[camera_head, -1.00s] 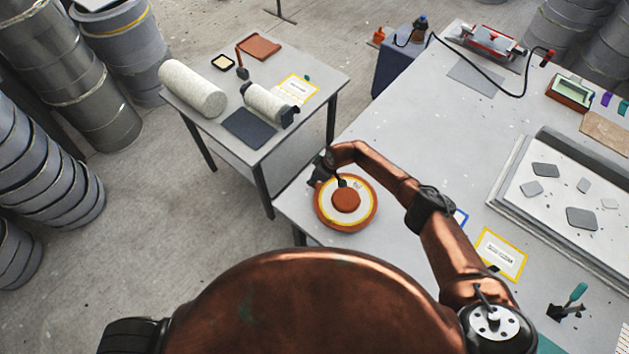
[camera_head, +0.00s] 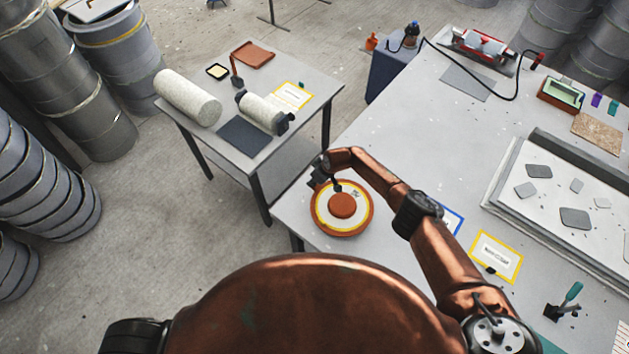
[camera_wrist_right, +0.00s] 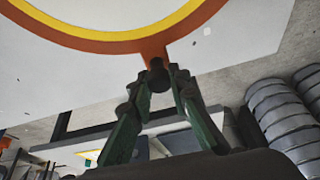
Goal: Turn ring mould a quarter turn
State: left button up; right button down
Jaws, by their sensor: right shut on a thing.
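The ring mould (camera_head: 323,217) is a round orange-brown disc with a yellow edge line, a cream ring and a raised orange centre (camera_head: 342,205). It lies flat near the worktable's left corner. My right gripper (camera_head: 318,178) is at its far-left rim. In the right wrist view, the green fingers of this gripper (camera_wrist_right: 160,82) are shut on a dark-ended orange handle (camera_wrist_right: 156,65) that sticks out from the mould's rim (camera_wrist_right: 110,45). A small dark mark (camera_head: 355,193) shows on the ring. My left gripper is not in view.
The worktable (camera_head: 400,135) is clear beyond the mould. A yellow-framed card (camera_head: 497,256) and a tray with grey pads (camera_head: 522,210) lie to the right. A side table (camera_head: 285,150) with rolls (camera_head: 188,97) stands at the left, across a gap.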

jog(key=shift+s+d+f, duration=0.1)
jog(key=shift+d+f, duration=0.1)
jog(key=c, duration=2.1)
grip_release()
jog(key=o, duration=0.3)
jog(key=shift+a+r, duration=0.15)
jog(key=shift+d+r, duration=0.3)
jog(key=shift+r, duration=0.45)
jog(key=v, duration=1)
jog(key=shift+s+r, duration=0.2)
jog(key=shift+s, duration=0.05)
